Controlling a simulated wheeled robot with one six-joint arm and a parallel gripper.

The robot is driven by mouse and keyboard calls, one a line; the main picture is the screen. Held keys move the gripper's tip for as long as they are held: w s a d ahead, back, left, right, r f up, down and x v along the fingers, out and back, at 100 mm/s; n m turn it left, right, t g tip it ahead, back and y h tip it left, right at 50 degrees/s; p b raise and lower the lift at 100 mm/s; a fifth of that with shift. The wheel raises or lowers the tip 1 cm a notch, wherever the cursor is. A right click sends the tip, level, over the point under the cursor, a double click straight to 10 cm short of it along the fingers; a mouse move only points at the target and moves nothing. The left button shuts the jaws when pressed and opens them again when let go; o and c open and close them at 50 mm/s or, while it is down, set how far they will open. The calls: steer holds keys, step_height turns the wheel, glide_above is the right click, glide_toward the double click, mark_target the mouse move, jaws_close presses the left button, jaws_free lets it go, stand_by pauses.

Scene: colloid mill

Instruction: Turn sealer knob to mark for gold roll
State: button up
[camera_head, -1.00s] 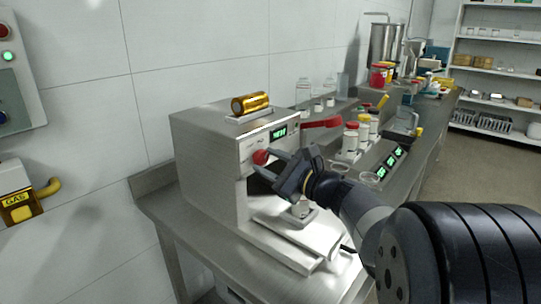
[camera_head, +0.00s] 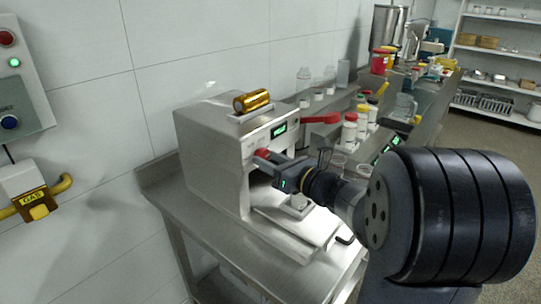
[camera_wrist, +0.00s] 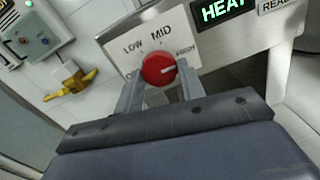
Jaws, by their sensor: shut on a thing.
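The sealer (camera_head: 212,165) is a grey metal machine on a steel table, with a gold roll (camera_head: 252,101) lying on top. Its red round knob (camera_wrist: 160,68) is on the front panel and also shows in the head view (camera_head: 262,154). The white pointer line on the knob points right, a little below the partly covered right-hand label. LOW and MID are readable to the upper left and above. My gripper (camera_wrist: 160,86) is shut on the knob, one finger on each side. The left finger partly covers a label at lower left.
A green display (camera_wrist: 222,10) reads HEAT, right of the knob. A red lever (camera_head: 318,118) sticks out at the sealer's right. Capped jars (camera_head: 349,132) stand behind my arm. A yellow gas valve (camera_head: 38,205) is on the left wall. The table front (camera_head: 225,245) is clear.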

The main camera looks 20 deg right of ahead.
stand_by(0.4)
steer(key=o, duration=1)
steer(key=v, duration=1)
steer(key=shift+s+d+f, duration=0.1)
steer(key=shift+s+d, duration=0.05)
steer(key=shift+s, duration=0.2)
steer(key=shift+w, duration=0.1)
steer(key=x, duration=1)
steer(key=shift+w, duration=0.3)
